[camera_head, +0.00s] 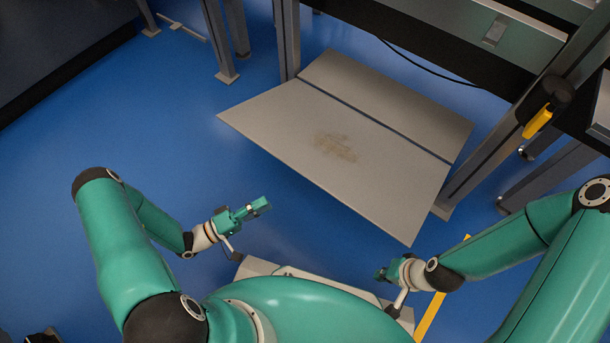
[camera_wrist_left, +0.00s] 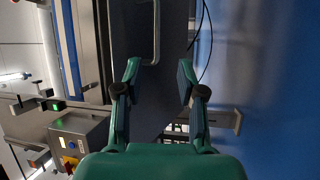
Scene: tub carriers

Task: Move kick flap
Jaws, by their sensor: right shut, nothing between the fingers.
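The kick flap (camera_head: 400,190) looks to be the light grey flat panel low under the bench frame, with a dark seam across it and a brownish scuff in its middle. My left gripper (camera_head: 262,205) is to the left of the panel's near edge in the head view, apart from it. In the left wrist view its two fingers (camera_wrist_left: 158,80) are spread with nothing between them. My right gripper (camera_head: 380,274) is shut and empty, below the panel's near corner in the head view, also apart from it.
Metal legs (camera_head: 288,40) and a post (camera_head: 490,160) flank the panel. A yellow handle (camera_head: 538,122) sits on a black fitting at right. A dark panel with a metal handle (camera_wrist_left: 155,35) and a control box (camera_wrist_left: 75,145) show in the left wrist view.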

